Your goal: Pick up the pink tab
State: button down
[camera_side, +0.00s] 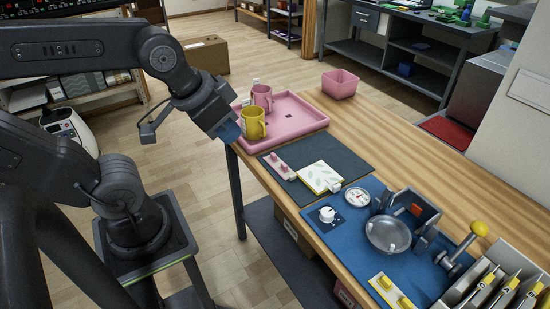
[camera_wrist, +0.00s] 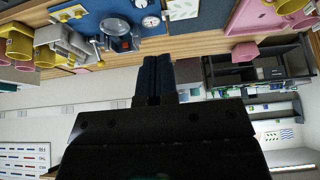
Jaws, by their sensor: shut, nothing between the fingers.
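A light pink strip (camera_side: 280,165) with small pink raised tabs lies on the dark grey mat (camera_side: 315,153), left of a white patterned tile (camera_side: 320,177). Which tab is meant cannot be told. My gripper (camera_side: 229,131) is shut and empty, with blue fingertips, in the air by the near left edge of the pink tray, to the upper left of the strip. In the wrist view my gripper's dark fingers (camera_wrist: 154,62) are together. The strip cannot be made out there; the white tile (camera_wrist: 182,9) shows at the top.
A blue mat (camera_side: 345,235) carries a dial gauge, a press with a round pan, and a yellow-tabbed strip (camera_side: 393,293). The table's right side has bare wood.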

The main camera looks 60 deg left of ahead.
dwell(0.3)
jog(key=c, duration=1.1)
grip_release()
jog(key=n+g, duration=0.6)
jog(key=n, duration=1.3)
send_over(275, 155)
jog(key=f, duration=2.3)
jog(key=shift+d+f, duration=0.3)
jog(key=shift+d, duration=0.1)
jog(key=shift+m, duration=0.3)
jog(key=shift+s+a+f, duration=0.1)
jog(key=shift+a+f, duration=0.1)
jog(key=shift+f, duration=1.1)
jog(key=shift+a+f, duration=0.15)
jog(key=shift+f, duration=1.15)
